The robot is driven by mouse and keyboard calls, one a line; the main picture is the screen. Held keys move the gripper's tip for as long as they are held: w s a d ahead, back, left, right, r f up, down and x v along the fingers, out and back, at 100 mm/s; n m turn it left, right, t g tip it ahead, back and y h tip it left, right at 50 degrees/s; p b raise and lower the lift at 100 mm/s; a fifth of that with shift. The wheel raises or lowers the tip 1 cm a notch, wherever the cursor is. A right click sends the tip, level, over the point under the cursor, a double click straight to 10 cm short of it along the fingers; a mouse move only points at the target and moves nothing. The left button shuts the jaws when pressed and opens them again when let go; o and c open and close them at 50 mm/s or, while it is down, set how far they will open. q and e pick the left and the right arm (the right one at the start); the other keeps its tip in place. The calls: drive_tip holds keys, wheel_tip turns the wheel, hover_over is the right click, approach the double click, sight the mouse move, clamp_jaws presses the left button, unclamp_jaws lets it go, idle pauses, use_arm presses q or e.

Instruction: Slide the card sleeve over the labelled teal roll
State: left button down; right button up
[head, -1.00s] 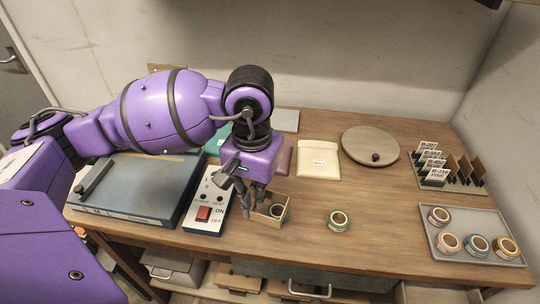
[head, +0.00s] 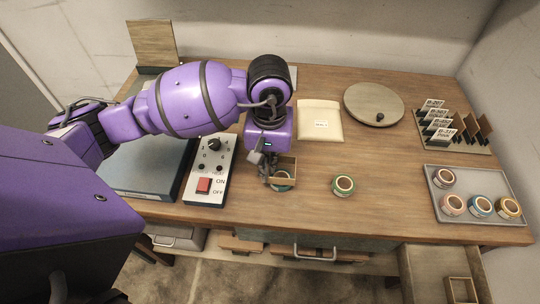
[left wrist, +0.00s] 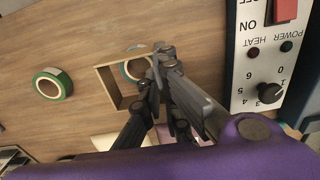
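The card sleeve (head: 286,161) is a square, open tan frame near the front middle of the table. A teal roll (head: 282,184) shows through its opening. In the left wrist view the sleeve (left wrist: 106,88) frames the roll (left wrist: 130,70) off-centre, and a bit of teal shows at the sleeve's edge. I cannot tell how far down around the roll the sleeve sits. My left gripper (head: 268,176) points down at the sleeve's left side. Its fingertips (left wrist: 157,76) close together on that wall and partly hide the roll. The roll's label is not readable. My right gripper is not in view.
A green roll (head: 343,185) stands to the right. A control box (head: 210,170) with a red switch is close on the left. A tray (head: 475,214) with several rolls, a card rack (head: 462,145), a round disc (head: 373,104) and a cream packet (head: 320,121) lie farther off.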

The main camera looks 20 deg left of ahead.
use_arm(q)
drive_tip(key=shift+f+b, duration=0.65)
drive_tip(key=shift+f, duration=1.1)
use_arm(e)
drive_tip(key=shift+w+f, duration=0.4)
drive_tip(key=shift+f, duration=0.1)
use_arm(q)
drive_tip(key=shift+a+b, duration=0.1)
drive_tip(key=shift+b, duration=0.2)
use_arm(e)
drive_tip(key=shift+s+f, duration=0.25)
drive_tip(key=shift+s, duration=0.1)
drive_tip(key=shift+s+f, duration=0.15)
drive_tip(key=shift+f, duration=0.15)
use_arm(q)
drive_tip(key=c, duration=2.5)
unclamp_jaws()
drive_tip(key=o, duration=0.6)
drive_tip(key=shift+o, duration=0.2)
